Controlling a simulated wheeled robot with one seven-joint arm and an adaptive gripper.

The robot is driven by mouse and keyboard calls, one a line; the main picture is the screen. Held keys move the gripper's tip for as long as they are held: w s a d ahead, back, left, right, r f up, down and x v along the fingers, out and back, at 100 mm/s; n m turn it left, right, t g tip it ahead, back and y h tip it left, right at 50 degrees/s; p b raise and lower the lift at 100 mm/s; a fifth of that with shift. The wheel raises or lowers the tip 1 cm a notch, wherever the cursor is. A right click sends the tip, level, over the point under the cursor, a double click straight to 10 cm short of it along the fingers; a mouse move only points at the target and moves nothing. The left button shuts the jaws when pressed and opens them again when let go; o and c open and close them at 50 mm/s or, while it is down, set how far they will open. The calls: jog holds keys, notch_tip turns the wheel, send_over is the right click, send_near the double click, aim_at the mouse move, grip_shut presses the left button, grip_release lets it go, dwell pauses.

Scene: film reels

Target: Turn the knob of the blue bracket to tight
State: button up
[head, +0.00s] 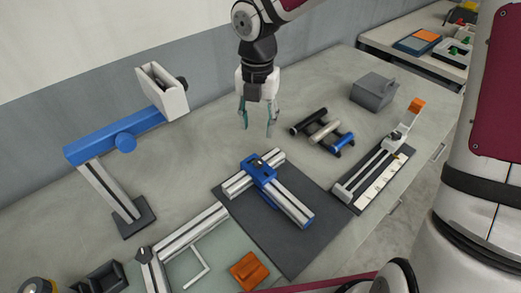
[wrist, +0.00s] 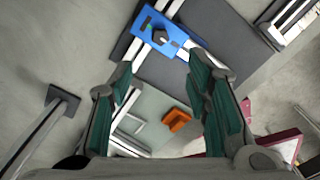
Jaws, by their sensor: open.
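The blue bracket (head: 263,171) sits where two silver rails cross on a dark grey mat (head: 292,254). In the wrist view the blue bracket (wrist: 178,46) lies beyond the fingertips, near the top edge. Its dark knob (wrist: 161,37) stands on its top face, with a small green mark beside it. I cannot tell which setting the knob points to. My gripper (head: 257,128) is open and empty, above the bench behind the bracket and apart from it. Its teal-padded fingers (wrist: 161,78) show wide apart in the wrist view.
A stand with a blue arm (head: 98,147) and a blue knob rises at left. Several rollers (head: 322,131), a grey box (head: 373,92) and a slider rig (head: 372,181) stand to the right. An orange block (head: 248,271) lies in front. Bench between stand and mat is clear.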

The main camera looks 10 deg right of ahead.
aim_at(258, 161)
notch_tip(258, 161, down, 14)
jog(key=shift+r, duration=0.25)
dwell(0.3)
grip_shut()
